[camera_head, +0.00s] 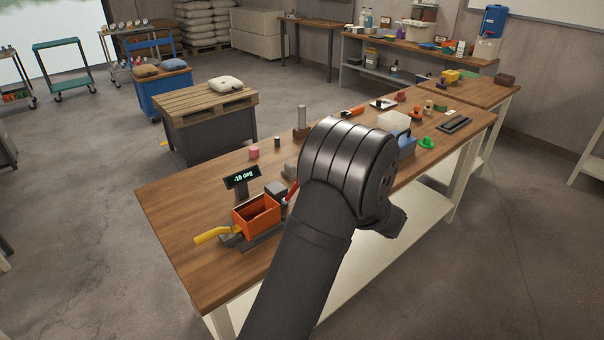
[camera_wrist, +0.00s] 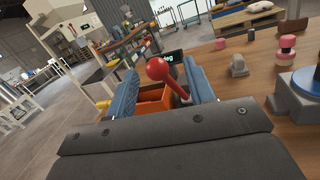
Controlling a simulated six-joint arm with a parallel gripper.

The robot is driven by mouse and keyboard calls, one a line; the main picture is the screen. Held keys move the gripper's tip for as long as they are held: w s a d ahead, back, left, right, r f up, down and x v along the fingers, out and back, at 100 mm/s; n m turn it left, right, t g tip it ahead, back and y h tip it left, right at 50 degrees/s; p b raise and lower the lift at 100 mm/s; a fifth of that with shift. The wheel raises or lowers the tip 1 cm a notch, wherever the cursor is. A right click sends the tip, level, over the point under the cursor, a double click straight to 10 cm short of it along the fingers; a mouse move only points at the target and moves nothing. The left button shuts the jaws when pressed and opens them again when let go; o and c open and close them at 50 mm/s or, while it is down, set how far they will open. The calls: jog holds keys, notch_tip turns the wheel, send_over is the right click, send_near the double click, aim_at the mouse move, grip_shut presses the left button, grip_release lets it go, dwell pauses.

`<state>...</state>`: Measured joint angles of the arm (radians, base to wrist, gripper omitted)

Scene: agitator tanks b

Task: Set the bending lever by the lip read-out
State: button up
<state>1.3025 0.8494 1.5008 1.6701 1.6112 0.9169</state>
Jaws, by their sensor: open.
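A red lever with a ball knob (camera_wrist: 157,69) stands between the open blue fingers of my gripper (camera_wrist: 160,78) in the wrist view. I cannot tell whether either finger touches it. In the head view only part of the red lever (camera_head: 291,192) shows; my arm hides the rest and my gripper. Beside it an orange open-topped box (camera_head: 257,217) sits on a dark base, and it also shows behind the lever in the wrist view (camera_wrist: 152,94). A small black read-out (camera_head: 242,178) behind the box appears to show -10 deg. Its display is mostly covered in the wrist view.
A yellow handle (camera_head: 212,235) sticks out left of the box. A grey block (camera_head: 276,188) stands close behind. A pink piece (camera_head: 254,153), a dark cylinder (camera_head: 277,142) and a post (camera_head: 302,118) stand farther back. The wooden bench (camera_head: 175,205) is bare at its left end.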

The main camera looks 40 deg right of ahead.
jog(key=v, duration=0.9)
jog(key=shift+s+d, duration=0.1)
jog(key=shift+s, duration=0.05)
jog(key=c, duration=0.4)
jog(key=shift+s+r+g+h, duration=0.2)
jog(key=shift+s+g+h, duration=0.1)
jog(key=shift+g, duration=0.1)
jog(key=c, duration=0.3)
jog(key=s+g+h, duration=0.1)
jog(key=s+a+n+g, duration=0.1)
jog(key=s+g, duration=0.1)
jog(key=shift+r+h, duration=0.15)
jog(key=shift+h, duration=0.25)
grip_shut()
jog(key=w+a, duration=0.2)
jog(key=w, duration=1)
jog(key=shift+w+a+f+n, duration=0.15)
jog(key=shift+w+f+n, duration=0.15)
jog(key=shift+f, duration=0.2)
